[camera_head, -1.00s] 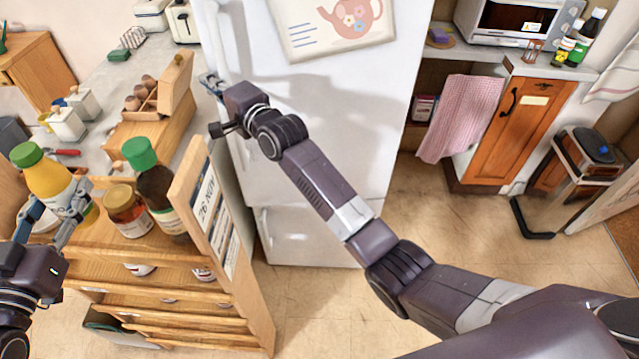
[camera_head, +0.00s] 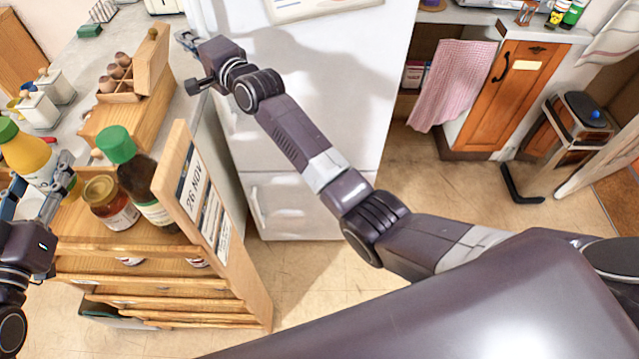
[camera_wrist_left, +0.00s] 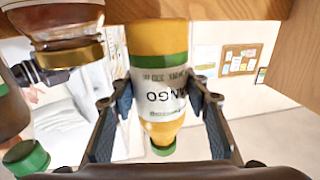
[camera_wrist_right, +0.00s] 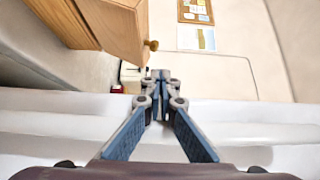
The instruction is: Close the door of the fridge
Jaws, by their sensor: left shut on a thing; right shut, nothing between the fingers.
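The white fridge (camera_head: 310,110) stands at the centre of the head view, its front facing me. I see no gap along its right edge; my right arm covers part of the front, so I cannot tell whether the door is fully shut. My right gripper (camera_head: 187,40) is at the fridge's upper left edge; its fingertips meet with nothing between them in the right wrist view (camera_wrist_right: 160,76). My left gripper (camera_head: 55,182) is shut on a yellow juice bottle (camera_head: 28,152) with a green cap, at the left edge. The bottle also shows between the fingers in the left wrist view (camera_wrist_left: 160,85).
A wooden shelf unit (camera_head: 215,215) with a brown bottle (camera_head: 150,190) and a jar (camera_head: 112,203) stands left of the fridge. Behind it is a counter with an egg rack (camera_head: 118,85). An orange cabinet (camera_head: 505,95) and pink towel (camera_head: 455,85) are right. Floor before the fridge is clear.

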